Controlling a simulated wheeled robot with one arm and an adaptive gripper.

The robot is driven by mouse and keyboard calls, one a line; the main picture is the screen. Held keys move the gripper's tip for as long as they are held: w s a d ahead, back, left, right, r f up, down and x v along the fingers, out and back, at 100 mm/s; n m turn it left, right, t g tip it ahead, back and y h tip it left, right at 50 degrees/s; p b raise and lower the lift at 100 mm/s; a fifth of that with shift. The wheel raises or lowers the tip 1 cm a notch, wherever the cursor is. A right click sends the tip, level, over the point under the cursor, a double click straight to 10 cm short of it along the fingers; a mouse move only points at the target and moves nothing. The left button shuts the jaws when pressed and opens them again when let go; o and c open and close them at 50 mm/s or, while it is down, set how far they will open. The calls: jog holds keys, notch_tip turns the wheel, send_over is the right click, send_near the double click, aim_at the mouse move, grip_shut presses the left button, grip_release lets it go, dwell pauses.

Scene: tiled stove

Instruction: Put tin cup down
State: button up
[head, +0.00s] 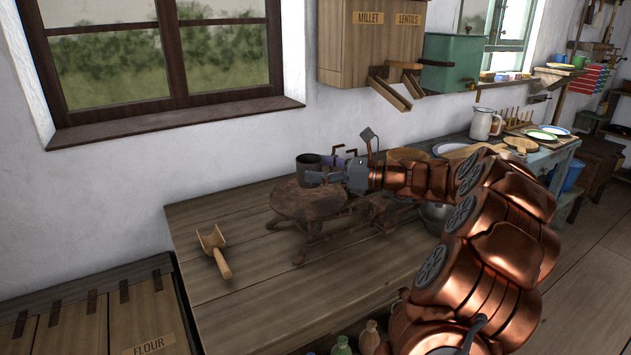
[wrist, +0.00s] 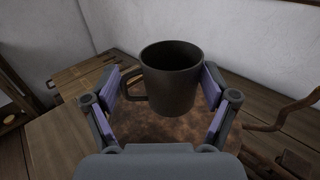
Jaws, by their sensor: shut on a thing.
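The dark grey tin cup (wrist: 172,88) is upright between the two fingers of my gripper (wrist: 166,84) in the wrist view, its handle toward the left finger. My gripper is shut on it. In the head view the cup (head: 308,171) is at the back edge of a round, rusty brown plate (head: 306,203) on a metal stand. My gripper (head: 322,168) reaches it from the right. I cannot tell whether the cup's base touches the plate or hangs just above it.
A wooden scoop (head: 215,252) lies on the wooden table (head: 245,285) at the left, with bare boards around it. A bowl (head: 436,215) stands behind my arm. A flour bin (head: 95,315) is at the lower left. The white wall and window are behind.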

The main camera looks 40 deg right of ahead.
jog(key=shift+w+f, duration=0.3)
jog(key=shift+w, duration=0.2)
jog(key=shift+f, duration=1.55)
jog(key=o, duration=1)
jog(key=shift+f, duration=0.1)
jog(key=shift+c, duration=0.2)
jog(key=shift+s+d, duration=0.1)
jog(key=shift+s, duration=0.1)
jog(key=v, duration=1.1)
jog(key=shift+s+d, duration=0.2)
jog(key=shift+s, duration=0.05)
